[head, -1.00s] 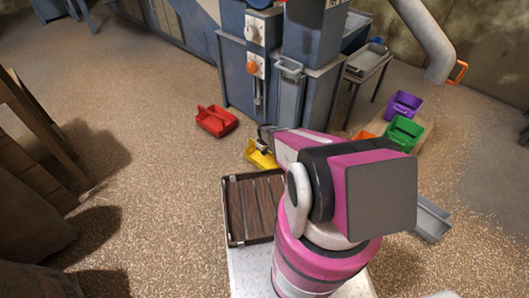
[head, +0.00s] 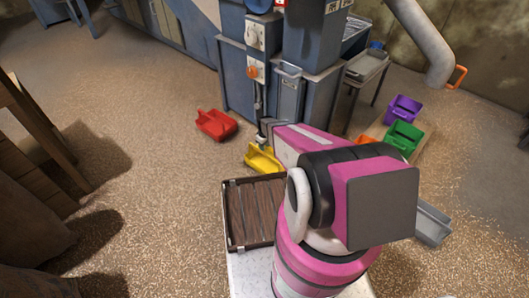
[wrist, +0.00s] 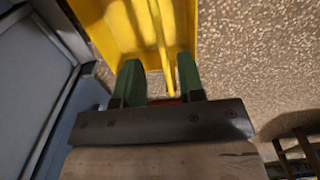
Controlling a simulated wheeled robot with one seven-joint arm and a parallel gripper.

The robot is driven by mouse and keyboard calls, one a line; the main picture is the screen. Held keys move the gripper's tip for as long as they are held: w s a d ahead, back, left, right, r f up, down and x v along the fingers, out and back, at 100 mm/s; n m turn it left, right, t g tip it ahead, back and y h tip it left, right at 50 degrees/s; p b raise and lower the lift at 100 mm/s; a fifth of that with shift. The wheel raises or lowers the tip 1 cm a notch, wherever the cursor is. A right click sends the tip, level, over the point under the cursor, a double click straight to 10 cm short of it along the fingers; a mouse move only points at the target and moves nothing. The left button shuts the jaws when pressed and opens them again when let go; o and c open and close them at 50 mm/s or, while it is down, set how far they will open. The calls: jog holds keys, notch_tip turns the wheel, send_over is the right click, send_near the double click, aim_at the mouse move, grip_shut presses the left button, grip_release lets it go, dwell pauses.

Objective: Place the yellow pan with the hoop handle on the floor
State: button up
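The yellow pan (head: 262,159) appears to rest on the floor in front of the blue machine, just beyond the wooden tray; the head view does not settle whether it touches the floor. In the wrist view the yellow pan (wrist: 118,30) fills the top middle, its thin hoop handle (wrist: 158,35) running down towards my gripper. My gripper (wrist: 160,75) has two green fingers standing apart, with the handle's end between them and visible gaps beside it. In the head view my gripper (head: 264,134) is small and dark, just above the pan, partly hidden by my pink arm.
A red pan (head: 215,125) lies on the floor to the left. The blue machine (head: 305,90) stands close behind the yellow pan. Purple (head: 403,109) and green (head: 404,135) pans are to the right. A dark wooden tray (head: 226,215) is near me.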

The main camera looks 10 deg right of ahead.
notch_tip(320, 180, up, 3)
jog(key=shift+s+f, duration=0.1)
jog(key=s+r+m, duration=0.2)
jog(key=s+r, duration=0.5)
jog(key=r, duration=0.3)
jog(key=s+r+m, duration=0.2)
jog(key=s+r, duration=0.5)
jog(key=r, duration=0.4)
jog(key=s+r+m, duration=0.3)
jog(key=s+r, duration=0.4)
jog(key=r, duration=0.4)
jog(key=shift+d, duration=0.1)
